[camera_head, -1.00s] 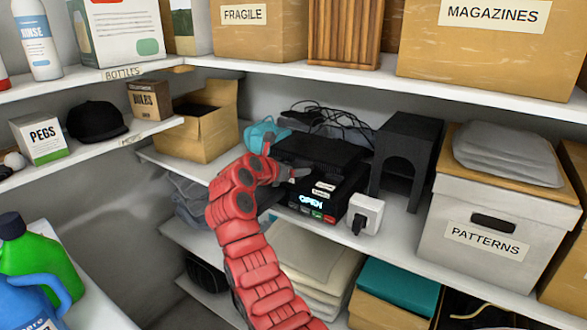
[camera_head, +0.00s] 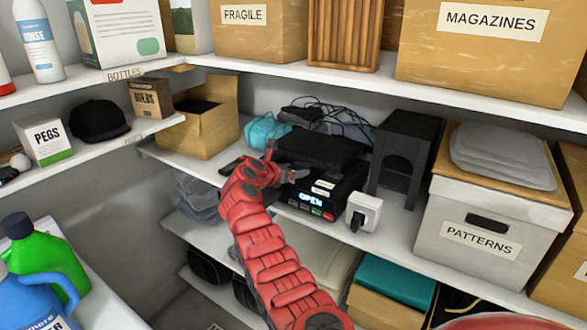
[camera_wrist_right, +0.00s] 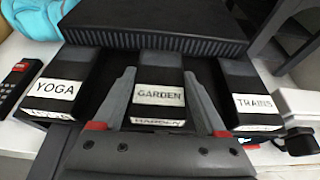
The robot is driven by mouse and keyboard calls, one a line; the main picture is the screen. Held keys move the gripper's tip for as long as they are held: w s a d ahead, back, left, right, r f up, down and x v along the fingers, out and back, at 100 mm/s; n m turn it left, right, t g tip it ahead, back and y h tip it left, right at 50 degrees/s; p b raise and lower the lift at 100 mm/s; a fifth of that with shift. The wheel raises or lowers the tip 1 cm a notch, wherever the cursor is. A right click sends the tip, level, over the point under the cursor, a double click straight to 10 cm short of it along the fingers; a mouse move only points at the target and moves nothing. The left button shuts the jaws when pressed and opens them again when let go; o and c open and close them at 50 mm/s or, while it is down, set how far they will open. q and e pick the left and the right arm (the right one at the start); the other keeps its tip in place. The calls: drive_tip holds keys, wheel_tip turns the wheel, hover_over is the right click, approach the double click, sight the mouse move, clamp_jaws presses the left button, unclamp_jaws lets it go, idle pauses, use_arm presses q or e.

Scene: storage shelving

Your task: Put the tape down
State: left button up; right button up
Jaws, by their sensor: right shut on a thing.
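The GARDEN tape (camera_wrist_right: 160,95), black with a white label, sits between the two fingers of my right gripper (camera_wrist_right: 158,100). The gripper is shut on it. The YOGA tape (camera_wrist_right: 58,88) lies to its left and the TRAINS tape (camera_wrist_right: 248,98) to its right, both apart from the fingers. In the head view my right gripper (camera_head: 290,175) is at the front left of the black device with the lit OPEN display (camera_head: 311,198), on the middle shelf. The gripper partly hides this area, and I cannot tell whether the held tape touches the surface below. My left gripper is not in view.
A black ribbed box (camera_head: 320,150) stands behind the tapes. A blue cloth (camera_head: 264,130) and an open carton (camera_head: 203,125) are at left. A remote (camera_wrist_right: 17,86) lies left of YOGA.

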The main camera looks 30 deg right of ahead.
drive_tip(key=o, duration=1.4)
drive_tip(key=shift+f, duration=0.1)
drive_tip(key=shift+s+a+r, duration=0.1)
drive_tip(key=shift+a+r, duration=0.25)
drive_tip(key=shift+a, duration=0.15)
drive_tip(key=b+v, duration=0.3)
drive_tip(key=v, duration=0.8)
drive_tip(key=shift+s, duration=0.15)
drive_tip(key=shift+f, duration=0.1)
